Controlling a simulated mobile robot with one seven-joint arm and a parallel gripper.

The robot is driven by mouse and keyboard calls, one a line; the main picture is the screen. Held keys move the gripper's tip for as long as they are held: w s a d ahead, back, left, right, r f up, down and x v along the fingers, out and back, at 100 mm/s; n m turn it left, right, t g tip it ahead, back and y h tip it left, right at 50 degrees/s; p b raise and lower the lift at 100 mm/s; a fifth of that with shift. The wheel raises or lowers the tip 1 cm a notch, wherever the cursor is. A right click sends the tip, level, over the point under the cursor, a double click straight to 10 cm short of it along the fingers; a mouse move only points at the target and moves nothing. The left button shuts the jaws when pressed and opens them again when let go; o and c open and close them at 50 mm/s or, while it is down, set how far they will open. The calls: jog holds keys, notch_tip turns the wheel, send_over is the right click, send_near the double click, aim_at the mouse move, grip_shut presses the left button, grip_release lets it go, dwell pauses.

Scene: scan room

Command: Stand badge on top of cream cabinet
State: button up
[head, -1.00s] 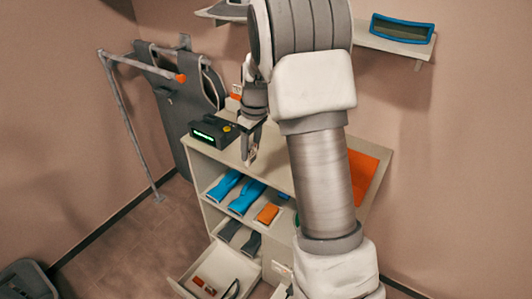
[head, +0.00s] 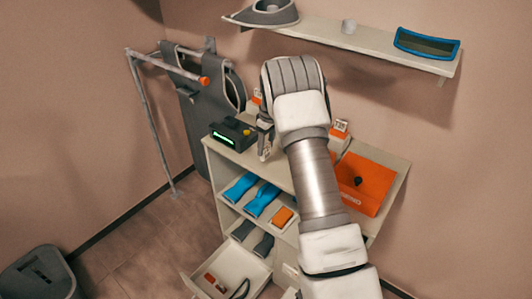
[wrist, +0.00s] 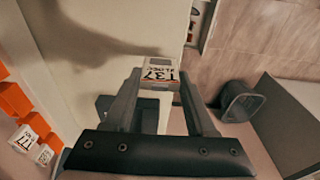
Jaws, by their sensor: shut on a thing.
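The badge (wrist: 158,73), a small pale block with "137" printed on it, is held between the fingertips of my gripper (wrist: 160,82) in the wrist view. In the head view my gripper (head: 265,148) points down over the front left part of the cream cabinet (head: 247,158), right of a black device. The badge is small there and partly hidden by the fingers. The cabinet top also shows in the wrist view (wrist: 120,25). I cannot tell whether the badge touches the top.
The black device (head: 232,133) with a green display stands on the cabinet's left end. An orange case (head: 365,183) lies on the right. Orange items with white labels (head: 340,129) stand at the back. A drawer (head: 203,284) is open below. A wall shelf (head: 375,44) hangs above.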

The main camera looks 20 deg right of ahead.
aim_at(266, 158)
jog(key=shift+f+p, duration=0.45)
jog(key=shift+f, duration=1.55)
jog(key=shift+f, duration=0.15)
jog(key=o, duration=1.3)
jog(key=shift+o, duration=0.2)
